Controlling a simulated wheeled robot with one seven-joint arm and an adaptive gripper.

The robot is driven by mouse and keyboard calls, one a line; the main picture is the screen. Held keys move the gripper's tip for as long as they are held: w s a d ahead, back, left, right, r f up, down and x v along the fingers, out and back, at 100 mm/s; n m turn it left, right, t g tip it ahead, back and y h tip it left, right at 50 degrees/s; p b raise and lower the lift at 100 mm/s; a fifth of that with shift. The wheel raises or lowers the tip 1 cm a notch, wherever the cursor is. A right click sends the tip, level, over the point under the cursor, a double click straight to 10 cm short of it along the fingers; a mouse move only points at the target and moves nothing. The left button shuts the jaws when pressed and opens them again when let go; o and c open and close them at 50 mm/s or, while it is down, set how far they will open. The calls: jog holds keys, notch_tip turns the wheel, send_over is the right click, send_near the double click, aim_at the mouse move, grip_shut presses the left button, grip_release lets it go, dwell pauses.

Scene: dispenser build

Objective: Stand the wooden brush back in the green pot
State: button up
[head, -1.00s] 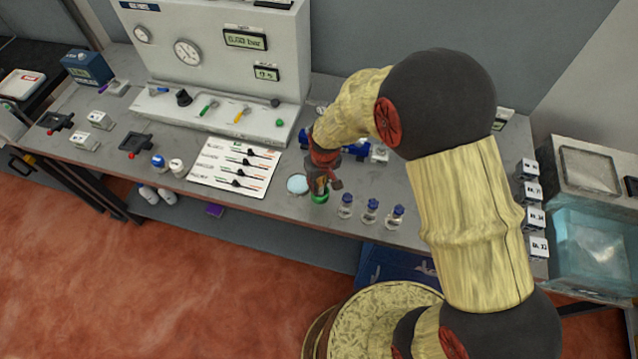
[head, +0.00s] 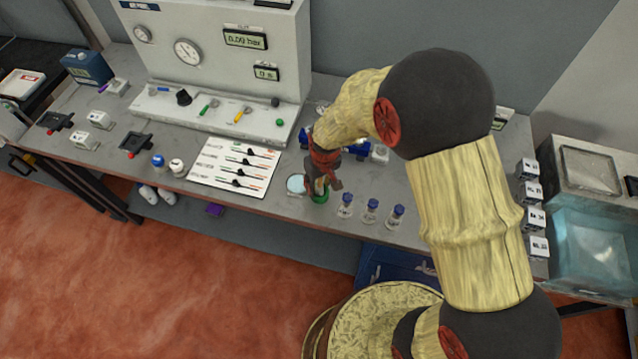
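The green pot (head: 320,198) stands near the front edge of the bench, directly below my gripper, and only part of its rim and side shows. My gripper (head: 322,186) points down over the pot, its fingers look apart. A small tan piece (head: 320,185), which looks like the wooden brush's handle, shows upright between the fingers, over the pot. The brush's lower end is hidden, and I cannot see whether it touches the pot's bottom.
Several blue-capped vials (head: 371,211) stand just right of the pot. A pale round dish (head: 296,184) lies close on its left, with a white labelled card (head: 234,166) beyond. A grey gauge panel (head: 215,65) stands behind. Bare bench lies in front of the vials.

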notch_tip(320, 180, up, 12)
jog(key=s, duration=0.1)
jog(key=shift+s+d+r+p, duration=0.15)
jog(key=shift+d+p, duration=0.2)
jog(key=shift+p, duration=0.05)
notch_tip(320, 180, up, 8)
jog(key=m+t, duration=0.1)
send_over(322, 188)
jog(key=s+d, duration=0.2)
jog(key=d, duration=0.1)
jog(key=s+d+r+m+t, duration=0.1)
jog(key=s+d+r, duration=0.35)
jog(key=r, duration=0.35)
jog(key=s+d+r+m+t, duration=0.1)
jog(key=s+d+r, duration=0.2)
jog(key=s, duration=0.3)
jog(key=s+d+r+m+t, duration=0.1)
jog(key=s+d+r, duration=0.2)
jog(key=s, duration=0.3)
jog(key=shift+s+r+m+h, duration=0.3)
jog(key=shift+s+r+m, duration=0.1)
jog(key=shift+r, duration=0.2)
jog(key=shift+d, duration=0.1)
notch_tip(322, 188, down, 11)
jog(key=b, duration=1.1)
